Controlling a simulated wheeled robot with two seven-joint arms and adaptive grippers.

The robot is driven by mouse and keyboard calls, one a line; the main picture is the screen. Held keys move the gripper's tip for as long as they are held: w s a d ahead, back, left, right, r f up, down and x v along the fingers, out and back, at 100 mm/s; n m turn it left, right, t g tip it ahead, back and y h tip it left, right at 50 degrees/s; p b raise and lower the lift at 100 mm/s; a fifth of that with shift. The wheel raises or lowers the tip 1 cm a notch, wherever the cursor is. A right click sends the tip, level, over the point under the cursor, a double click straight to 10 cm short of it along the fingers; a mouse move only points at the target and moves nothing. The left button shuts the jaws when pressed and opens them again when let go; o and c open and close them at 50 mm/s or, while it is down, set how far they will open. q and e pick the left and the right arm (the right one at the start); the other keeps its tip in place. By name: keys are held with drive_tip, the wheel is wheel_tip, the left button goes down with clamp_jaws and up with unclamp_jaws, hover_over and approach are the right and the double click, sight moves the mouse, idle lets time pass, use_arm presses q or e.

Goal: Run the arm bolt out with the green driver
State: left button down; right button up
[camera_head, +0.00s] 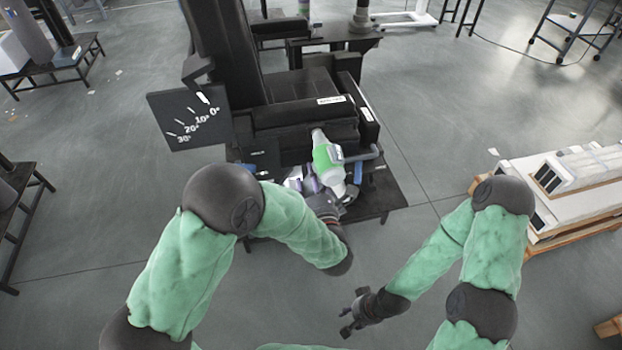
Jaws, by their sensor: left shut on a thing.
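The green driver (326,156), with a green and white body, is at the black lift column assembly (300,115). My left gripper (326,196) is shut on the driver at its near, lower part. The driver's body slants up and away from the gripper toward the black block of the assembly. The arm bolt cannot be made out; the driver, gripper and dark parts cover that area. My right gripper (348,314) is empty, with its fingers apart, low over the floor in front of the assembly.
A black angle plate (188,116) marked 0° to 30° sticks out left of the column. A dark low table (385,200) carries the assembly. White panels on a wooden pallet (580,180) stand at the right. Grey floor (430,130) is clear between.

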use_arm(q)
drive_tip(key=shift+w+a+r, duration=0.15)
drive_tip(key=shift+w, duration=0.45)
idle(0.8)
drive_tip(key=shift+s+r, duration=0.25)
drive_tip(key=shift+s, duration=0.25)
idle(1.9)
drive_tip(key=shift+s+d, duration=0.1)
drive_tip(key=shift+d, duration=0.1)
drive_tip(key=shift+s+d+f, duration=0.1)
drive_tip(key=shift+s+f, duration=0.05)
drive_tip(key=shift+s, duration=0.1)
drive_tip(key=shift+v, duration=0.85)
drive_tip(key=shift+p+v, duration=0.3)
drive_tip(key=shift+v, duration=1.05)
drive_tip(key=shift+f, duration=0.15)
drive_tip(key=shift+p+v, duration=0.45)
drive_tip(key=shift+v, duration=1.6)
drive_tip(key=shift+w, duration=0.1)
